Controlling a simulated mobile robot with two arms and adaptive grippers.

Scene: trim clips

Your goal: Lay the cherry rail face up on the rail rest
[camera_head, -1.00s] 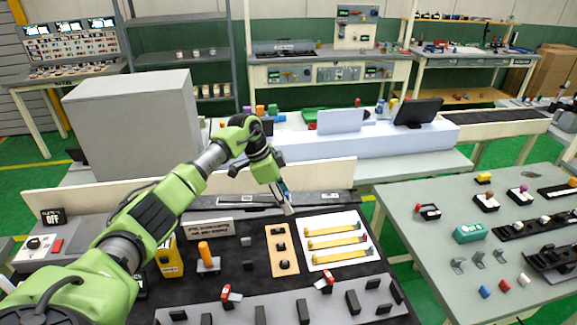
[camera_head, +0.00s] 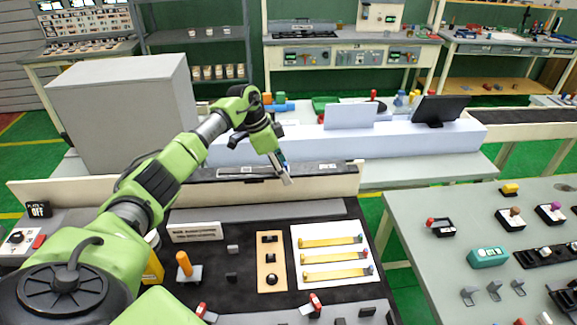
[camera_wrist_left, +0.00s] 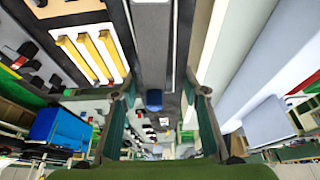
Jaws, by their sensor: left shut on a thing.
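My left gripper (camera_head: 282,166) is above the back part of the workbench, fingers pointing down. It is shut on a narrow grey strip (camera_wrist_left: 153,35) with a blue end (camera_wrist_left: 155,99), seen between the fingers in the left wrist view. The strip's lower end (camera_head: 287,181) hangs below the fingers, tilted, in the head view. I cannot tell its face, or whether it is the cherry rail. Several yellow rails (camera_head: 333,241) with small coloured ends lie on a white board (camera_head: 298,235). I cannot tell which thing is the rail rest. My right gripper is out of view.
A wooden strip with black blocks (camera_head: 270,261) lies left of the white board. A low cream back wall (camera_head: 330,186) runs behind the dark mat. An orange-handled tool (camera_head: 185,264) and a sign (camera_head: 195,232) stand nearer my arm. A second table (camera_head: 430,270) is at right.

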